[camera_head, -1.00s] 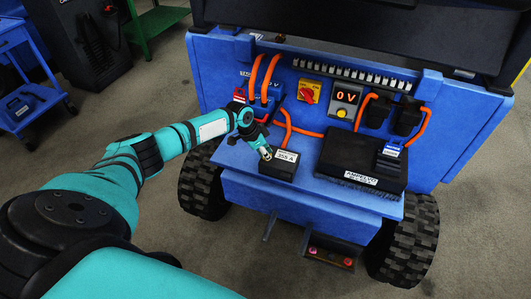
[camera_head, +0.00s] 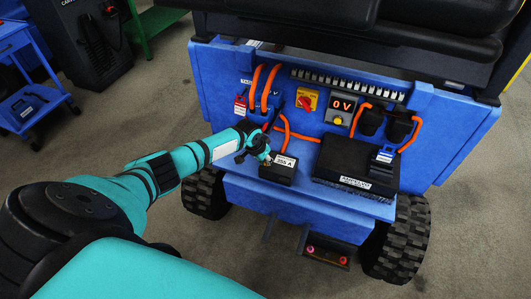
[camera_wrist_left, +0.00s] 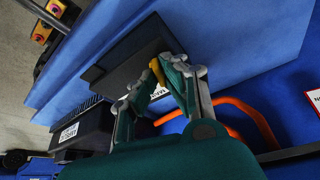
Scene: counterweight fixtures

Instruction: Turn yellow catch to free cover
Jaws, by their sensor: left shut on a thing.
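The black box cover (camera_head: 277,174) with a white "355 A" label sits on the blue ledge of the vehicle, left of centre. It shows as a dark box in the left wrist view (camera_wrist_left: 120,62). The small yellow catch (camera_wrist_left: 157,70) is at the box's edge there; I cannot make it out in the head view. My left gripper (camera_head: 264,157) is at the box's upper left edge. In the left wrist view the gripper's fingertips (camera_wrist_left: 155,79) are shut on the yellow catch and partly hide it. My right gripper is in neither view.
Orange cables (camera_head: 283,128) loop close behind the box. A red rotary switch (camera_head: 306,101) and a "0 V" display (camera_head: 343,104) are on the panel behind. A larger black unit (camera_head: 355,165) stands to the right on the ledge. A blue cart (camera_head: 30,105) stands far left.

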